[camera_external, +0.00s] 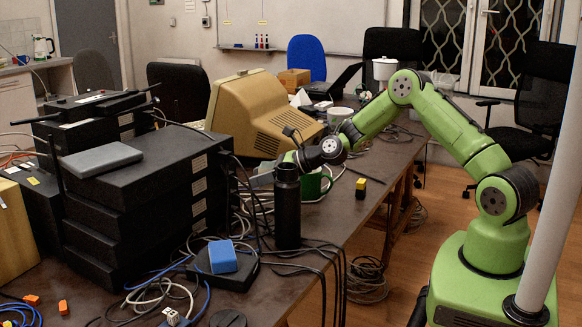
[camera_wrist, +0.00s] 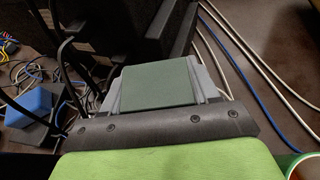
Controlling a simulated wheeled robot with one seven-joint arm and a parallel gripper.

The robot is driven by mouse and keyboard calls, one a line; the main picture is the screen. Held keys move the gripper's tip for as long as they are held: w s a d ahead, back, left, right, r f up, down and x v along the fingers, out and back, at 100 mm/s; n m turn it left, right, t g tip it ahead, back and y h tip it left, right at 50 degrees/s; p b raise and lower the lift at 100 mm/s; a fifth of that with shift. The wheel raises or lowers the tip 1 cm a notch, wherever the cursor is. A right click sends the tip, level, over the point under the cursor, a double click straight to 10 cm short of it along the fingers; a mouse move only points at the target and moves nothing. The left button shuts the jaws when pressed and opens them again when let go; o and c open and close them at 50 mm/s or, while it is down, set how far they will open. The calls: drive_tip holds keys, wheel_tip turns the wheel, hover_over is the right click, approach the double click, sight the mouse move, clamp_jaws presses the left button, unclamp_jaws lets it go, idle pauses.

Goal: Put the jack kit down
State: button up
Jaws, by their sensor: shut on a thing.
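In the wrist view, my gripper (camera_wrist: 158,92) is shut on a flat, dark grey-green box, which I take to be the jack kit (camera_wrist: 157,84). The box lies between the two grey fingers, with its broad face towards the camera. In the external view, my gripper (camera_external: 268,176) is low over the table, behind the black bottle and left of the green mug. The held box is hard to make out there. I cannot tell whether it touches the table (camera_external: 345,212).
The black bottle (camera_external: 287,208) and green mug (camera_external: 314,185) stand close to my gripper. Stacked black devices (camera_external: 140,205) are at left, a beige monitor (camera_external: 262,112) behind. A blue block (camera_external: 222,256) sits on a black box. Cables cross the table. Bare table lies near the yellow-black cube (camera_external: 361,188).

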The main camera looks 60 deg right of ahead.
sight(263, 215)
wheel_tip(263, 215, down, 9)
drive_tip(key=b, duration=0.2)
drive_tip(key=shift+b, duration=0.35)
drive_tip(key=shift+f, duration=0.2)
drive_tip(key=o, duration=1.1)
drive_tip(key=shift+r, duration=0.1)
drive_tip(key=shift+s+d+r, duration=0.1)
drive_tip(key=shift+d+r, duration=0.05)
drive_tip(key=shift+r, duration=0.05)
drive_tip(key=p+v, duration=0.2)
drive_tip(key=v, duration=0.9)
drive_tip(key=shift+s+r, duration=0.25)
drive_tip(key=shift+s, duration=0.1)
